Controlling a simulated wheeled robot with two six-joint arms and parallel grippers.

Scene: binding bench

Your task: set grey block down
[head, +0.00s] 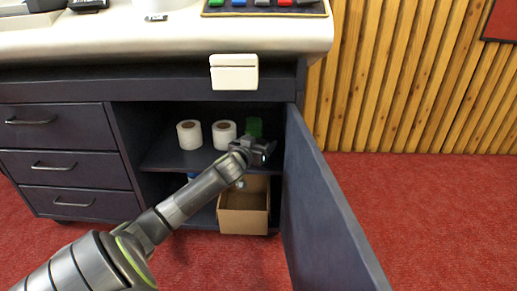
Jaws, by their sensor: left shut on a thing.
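My left gripper (262,150) reaches into the open cabinet, at the right end of its shelf and just inside the open door. It is shut on a small dark grey thing, taken as the grey block, which is hard to tell apart from the jaws. Whether it touches the shelf (180,158) cannot be told. A green block (254,126) shows just behind and above the gripper, partly hidden by it. My right gripper is not in view.
Two white rolls (189,134) stand on the shelf left of the gripper. An open cardboard box (243,216) is below it. The open door (318,200) closes off the right side. Drawers (66,168) are at left. A tray of coloured pieces (265,13) lies on the worktop.

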